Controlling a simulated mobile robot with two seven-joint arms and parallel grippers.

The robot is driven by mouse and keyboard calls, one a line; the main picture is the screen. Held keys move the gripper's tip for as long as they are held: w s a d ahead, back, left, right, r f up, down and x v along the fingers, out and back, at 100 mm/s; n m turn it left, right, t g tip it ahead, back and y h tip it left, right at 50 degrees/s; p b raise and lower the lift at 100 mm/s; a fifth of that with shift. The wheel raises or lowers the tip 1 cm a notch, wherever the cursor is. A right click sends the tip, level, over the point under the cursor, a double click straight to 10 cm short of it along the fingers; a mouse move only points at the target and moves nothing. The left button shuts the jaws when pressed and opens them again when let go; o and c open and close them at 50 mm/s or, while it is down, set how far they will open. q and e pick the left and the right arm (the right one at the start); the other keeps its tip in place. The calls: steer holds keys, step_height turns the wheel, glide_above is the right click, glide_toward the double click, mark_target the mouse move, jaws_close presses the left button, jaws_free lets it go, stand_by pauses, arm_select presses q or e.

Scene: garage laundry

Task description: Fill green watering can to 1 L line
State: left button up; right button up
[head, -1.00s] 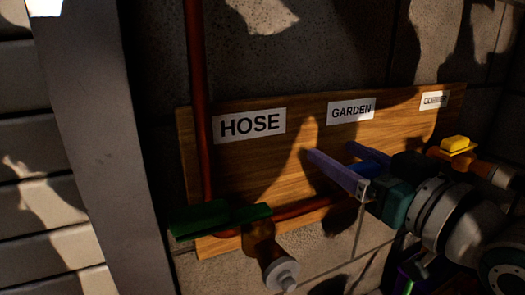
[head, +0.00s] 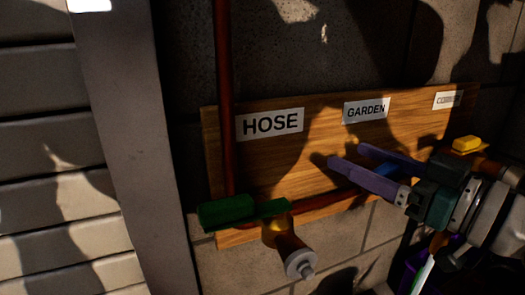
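The green watering can is not recognisable in view. My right gripper (head: 347,156) reaches in from the right with two purple fingers spread apart below the GARDEN label (head: 366,110). A blue tap handle (head: 387,170) shows partly in the gap between the fingers; they hide most of it, and I cannot tell whether they touch it. A green-handled tap (head: 240,209) sits below the HOSE label (head: 271,123), with its spout pointing down and toward me. A yellow-handled tap (head: 466,144) is at the right, below a third, hard-to-read label. My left gripper is out of view.
The taps stand in front of a wooden board (head: 310,115) on a block wall, along a dark red pipe (head: 225,90). A grey post (head: 125,130) stands at the left. A purple object (head: 412,273) at the lower right is mostly hidden by my arm and shadow.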

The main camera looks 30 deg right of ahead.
mark_target(393, 173)
steer(key=o, duration=0.4)
steer(key=shift+c, duration=0.2)
steer(key=p+v, duration=0.4)
steer(key=v, duration=0.5)
steer(key=shift+r+p, duration=0.1)
steer(key=shift+p, duration=0.2)
steer(key=shift+s, duration=0.5)
